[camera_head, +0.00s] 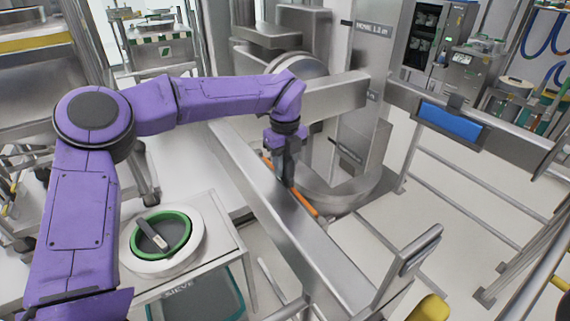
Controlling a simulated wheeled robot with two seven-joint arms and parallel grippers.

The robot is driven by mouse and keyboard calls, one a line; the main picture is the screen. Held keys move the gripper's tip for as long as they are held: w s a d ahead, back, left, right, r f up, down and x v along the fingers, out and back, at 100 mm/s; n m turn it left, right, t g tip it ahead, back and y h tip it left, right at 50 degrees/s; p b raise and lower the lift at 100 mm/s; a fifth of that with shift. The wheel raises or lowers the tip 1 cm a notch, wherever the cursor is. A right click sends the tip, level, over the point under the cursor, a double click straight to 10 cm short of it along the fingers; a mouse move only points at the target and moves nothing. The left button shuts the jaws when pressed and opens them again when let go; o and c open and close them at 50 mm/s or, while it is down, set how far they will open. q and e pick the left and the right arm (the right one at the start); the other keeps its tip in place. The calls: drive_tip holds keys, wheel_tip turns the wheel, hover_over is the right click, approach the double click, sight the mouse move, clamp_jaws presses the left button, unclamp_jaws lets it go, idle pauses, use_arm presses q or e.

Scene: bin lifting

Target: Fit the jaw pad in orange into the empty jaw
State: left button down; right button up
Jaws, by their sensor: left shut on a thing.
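My left gripper (287,178) reaches down at the inner edge of the near steel jaw arm (300,235). It is shut on the orange jaw pad (304,203), which shows as a thin strip on both sides of the fingers. The pad runs roughly along that arm's inner edge; most of its face is hidden. I cannot tell whether it is seated or just beside the arm. The opposite jaw arm (505,145) on the right carries a blue pad (450,121). My right gripper is not in view.
A steel lift column (375,75) stands behind the jaws. A small table at lower left holds a white and green ring-shaped item (160,240), with a bin labelled SIEVE below. Metal rails (465,195) stand at right. The floor between the jaws is mostly open.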

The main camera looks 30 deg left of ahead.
use_arm(q)
drive_tip(key=c, duration=0.8)
unclamp_jaws()
drive_tip(key=shift+o, duration=0.2)
drive_tip(key=shift+r, duration=0.15)
wheel_tip(320, 180, up, 10)
drive_tip(key=shift+r, duration=0.2)
